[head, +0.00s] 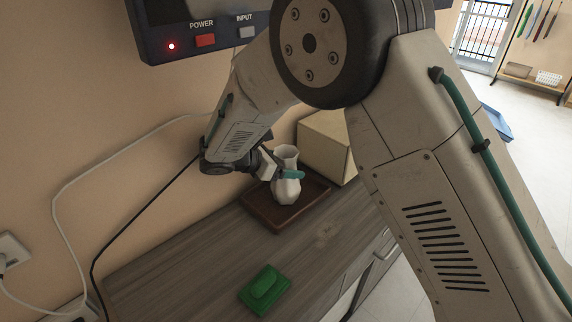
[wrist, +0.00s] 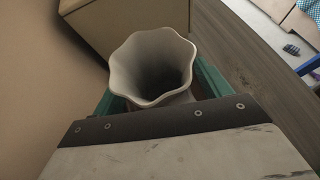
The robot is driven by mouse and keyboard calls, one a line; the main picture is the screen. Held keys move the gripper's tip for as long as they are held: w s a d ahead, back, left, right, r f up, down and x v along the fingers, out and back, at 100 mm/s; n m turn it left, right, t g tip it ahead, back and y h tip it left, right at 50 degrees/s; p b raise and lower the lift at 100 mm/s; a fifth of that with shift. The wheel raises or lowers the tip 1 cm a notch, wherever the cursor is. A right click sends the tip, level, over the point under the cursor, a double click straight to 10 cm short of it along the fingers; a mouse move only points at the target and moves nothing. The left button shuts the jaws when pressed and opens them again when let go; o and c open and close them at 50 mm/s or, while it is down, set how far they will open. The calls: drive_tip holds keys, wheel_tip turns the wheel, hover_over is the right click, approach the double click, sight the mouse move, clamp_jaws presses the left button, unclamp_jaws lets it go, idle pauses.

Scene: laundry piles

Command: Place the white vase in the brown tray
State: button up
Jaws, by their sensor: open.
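The white vase (head: 286,189) stands upright in the brown tray (head: 262,209) on the wooden counter. My gripper (head: 285,174) is at the vase's upper body, with a teal finger across its front. In the wrist view the vase's wavy open rim (wrist: 152,68) lies between the two teal fingers of my gripper (wrist: 158,92). The fingers are open, one on each side of the vase. Whether either finger touches it cannot be told. Part of the tray is hidden behind the vase and my arm.
A cream box (head: 326,146) stands right behind the tray. A green dish with a green block (head: 264,288) lies nearer on the counter (head: 190,262). A screen with a red button (head: 204,41) hangs above. Cables run along the wall at left.

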drive_tip(key=shift+r, duration=0.2)
drive_tip(key=v, duration=1.2)
